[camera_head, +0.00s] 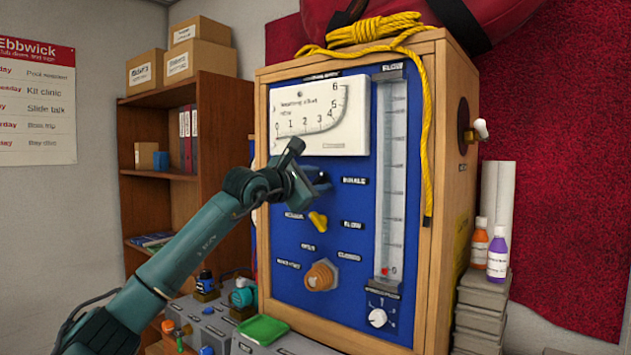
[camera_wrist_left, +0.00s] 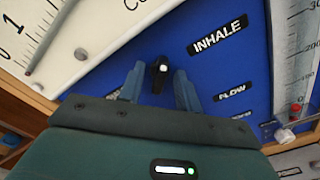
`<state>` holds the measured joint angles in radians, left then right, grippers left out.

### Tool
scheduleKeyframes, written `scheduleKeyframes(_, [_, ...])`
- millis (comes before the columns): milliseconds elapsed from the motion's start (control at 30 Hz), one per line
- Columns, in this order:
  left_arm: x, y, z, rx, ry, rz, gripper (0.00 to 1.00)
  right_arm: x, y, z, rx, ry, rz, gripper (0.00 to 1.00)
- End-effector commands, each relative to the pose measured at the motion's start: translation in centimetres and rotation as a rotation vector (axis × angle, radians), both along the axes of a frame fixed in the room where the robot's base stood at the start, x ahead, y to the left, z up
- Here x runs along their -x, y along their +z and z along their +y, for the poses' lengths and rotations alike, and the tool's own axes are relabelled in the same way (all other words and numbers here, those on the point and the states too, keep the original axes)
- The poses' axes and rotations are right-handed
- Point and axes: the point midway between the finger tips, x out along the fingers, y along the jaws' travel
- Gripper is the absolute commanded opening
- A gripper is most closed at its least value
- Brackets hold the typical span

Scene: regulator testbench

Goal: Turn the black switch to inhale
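The black switch (camera_wrist_left: 160,70) is on the blue panel (camera_wrist_left: 228,72), left of the INHALE label (camera_wrist_left: 217,38) in the left wrist view. My left gripper (camera_wrist_left: 160,84) is open, with one finger on each side of the switch. A gap shows between the switch and each finger; I cannot tell how deep the fingertips reach. In the head view my left gripper (camera_head: 317,180) is at the panel beside the INHALE label (camera_head: 354,181) and mostly hides the switch. My right gripper is not in view.
A yellow knob (camera_head: 318,220) and an orange knob (camera_head: 321,276) are below on the panel. The white gauge (camera_head: 322,115) is close above, and a clear flow tube (camera_head: 391,180) stands to the right. A yellow rope (camera_head: 427,140) hangs over the wooden case.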

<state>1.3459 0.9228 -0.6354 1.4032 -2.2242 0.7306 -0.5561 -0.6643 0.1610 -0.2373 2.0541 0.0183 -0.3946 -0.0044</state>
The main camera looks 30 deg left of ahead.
Motion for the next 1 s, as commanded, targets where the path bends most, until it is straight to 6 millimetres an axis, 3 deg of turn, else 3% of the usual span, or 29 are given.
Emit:
scheduleKeyframes(333, [1.1, -0.2, 0.2, 0.000, 0.001, -0.002, 0.34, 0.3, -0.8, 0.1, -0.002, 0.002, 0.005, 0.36])
scheduleKeyframes(800, [10.8, -0.3, 0.9, -0.003, 0.001, -0.002, 0.34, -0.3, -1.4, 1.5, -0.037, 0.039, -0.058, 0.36])
scheduleKeyframes(1000, [12.8, -0.1, 1.0, 0.000, 0.000, 0.000, 0.34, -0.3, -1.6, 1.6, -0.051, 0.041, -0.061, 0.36])
